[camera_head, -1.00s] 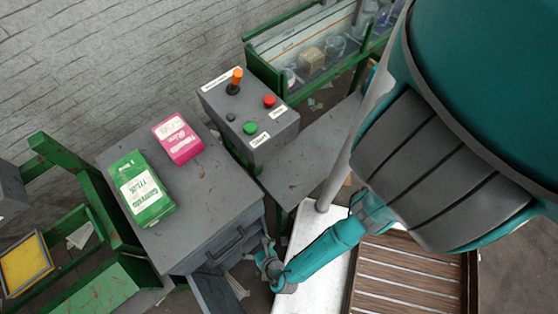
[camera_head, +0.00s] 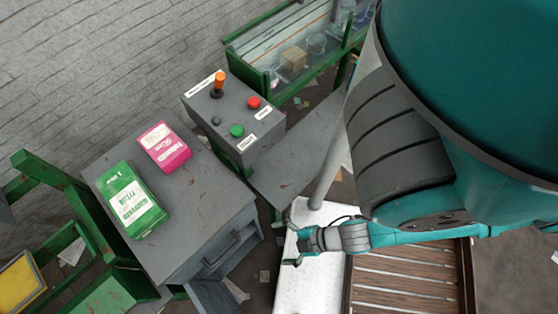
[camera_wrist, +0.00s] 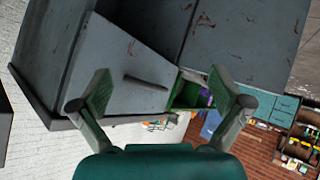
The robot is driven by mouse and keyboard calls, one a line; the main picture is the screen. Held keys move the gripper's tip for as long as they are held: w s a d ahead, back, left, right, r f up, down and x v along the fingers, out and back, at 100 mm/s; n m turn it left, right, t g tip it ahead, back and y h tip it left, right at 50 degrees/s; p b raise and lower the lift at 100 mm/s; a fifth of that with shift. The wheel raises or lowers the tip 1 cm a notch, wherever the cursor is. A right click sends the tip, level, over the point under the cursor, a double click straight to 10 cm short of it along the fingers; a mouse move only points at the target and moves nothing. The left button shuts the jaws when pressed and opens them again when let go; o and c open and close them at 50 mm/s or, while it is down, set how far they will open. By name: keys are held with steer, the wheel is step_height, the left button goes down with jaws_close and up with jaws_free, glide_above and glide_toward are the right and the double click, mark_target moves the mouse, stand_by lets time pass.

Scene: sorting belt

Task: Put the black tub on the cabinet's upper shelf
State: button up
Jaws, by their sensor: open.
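I see no black tub in either view. A grey cabinet (camera_head: 205,215) stands left of my arm in the head view, with a handle on its front and a panel hanging low below it. No upper shelf shows inside it. In the wrist view the cabinet's grey front (camera_wrist: 110,65) and its handle lie beyond the fingers. My gripper (camera_head: 289,244) is open and empty, apart from the cabinet and to its right, over a white surface. Its two spread fingers also show in the wrist view (camera_wrist: 160,88).
A green box (camera_head: 132,200) and a pink box (camera_head: 165,148) sit on the cabinet top. A control box (camera_head: 235,110) with a lever and buttons stands behind. A slatted wooden surface (camera_head: 405,280) lies right of the white surface (camera_head: 312,285).

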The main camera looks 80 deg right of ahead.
step_height(320, 180, up, 20)
steer(key=w+d+m+t+h, duration=0.1)
steer(key=m+t, duration=0.3)
steer(key=m, duration=0.3)
steer(key=shift+d+t+h, duration=0.3)
steer(key=shift+c, duration=0.2)
